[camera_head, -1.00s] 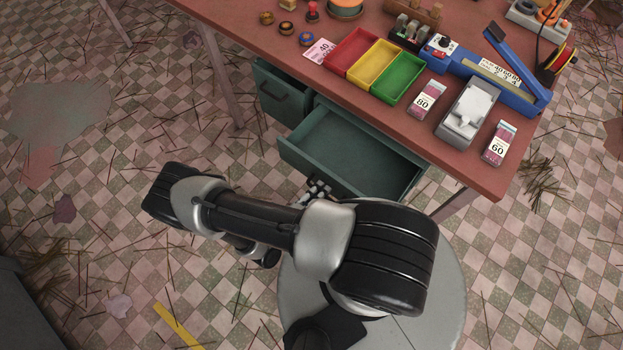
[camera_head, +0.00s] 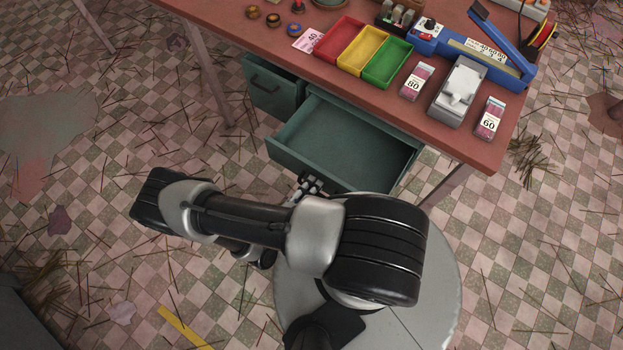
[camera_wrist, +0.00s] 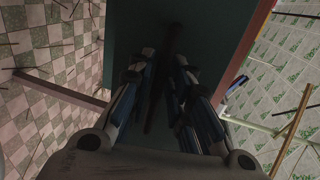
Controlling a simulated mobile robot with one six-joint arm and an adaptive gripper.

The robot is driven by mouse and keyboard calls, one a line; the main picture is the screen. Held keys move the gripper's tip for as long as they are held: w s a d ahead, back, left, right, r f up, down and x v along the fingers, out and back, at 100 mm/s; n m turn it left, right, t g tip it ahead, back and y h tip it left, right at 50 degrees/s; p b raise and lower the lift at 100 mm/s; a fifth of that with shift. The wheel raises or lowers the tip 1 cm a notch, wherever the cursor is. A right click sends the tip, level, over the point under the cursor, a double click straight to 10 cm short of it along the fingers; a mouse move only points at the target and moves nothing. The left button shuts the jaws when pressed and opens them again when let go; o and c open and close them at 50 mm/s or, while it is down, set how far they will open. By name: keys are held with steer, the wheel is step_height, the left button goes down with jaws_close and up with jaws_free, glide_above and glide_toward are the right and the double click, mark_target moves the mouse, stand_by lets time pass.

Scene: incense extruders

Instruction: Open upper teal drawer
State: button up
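The upper teal drawer (camera_head: 345,136) under the red table is pulled well out, and its empty inside shows in the head view. My gripper (camera_head: 308,184) is at the outer side of its front panel, partly hidden behind my arm. In the wrist view my gripper (camera_wrist: 164,62) points at the dark teal front (camera_wrist: 215,30). A dark bar that looks like the drawer handle (camera_wrist: 174,35) runs between the two fingers. The picture is too dark to tell whether the fingers touch it.
Another teal drawer (camera_head: 272,88) with a dark handle is at the left. The red table (camera_head: 245,30) carries red, yellow and green trays (camera_head: 362,50), a grey dispenser (camera_head: 458,92), a blue device (camera_head: 485,60) and labelled boxes (camera_head: 488,119). The tiled floor is strewn with sticks.

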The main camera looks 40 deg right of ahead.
steer(key=v, duration=1.2)
stand_by(0.5)
steer(key=w+a+r+m+g+y, duration=0.2)
steer(key=w+r+m+g+y, duration=0.15)
steer(key=r+m, duration=0.65)
steer(key=w+a+r+m+g+y, duration=0.2)
steer(key=r+m+g+y, duration=0.15)
steer(key=r+m, duration=0.7)
steer(key=s+d+r+m+t+y, duration=0.2)
steer(key=r+m, duration=0.4)
steer(key=r, duration=0.2)
steer(key=s+d+r+m+t+y, duration=0.2)
steer(key=r+m+y, duration=0.1)
steer(key=r+m, duration=0.4)
steer(key=s+d+r+m+t+y, duration=0.2)
steer(key=r+m, duration=0.4)
steer(key=r, duration=0.3)
steer(key=shift+s+d+m+y, duration=0.2)
steer(key=shift+s+m+y, duration=0.15)
steer(key=shift+s, duration=0.15)
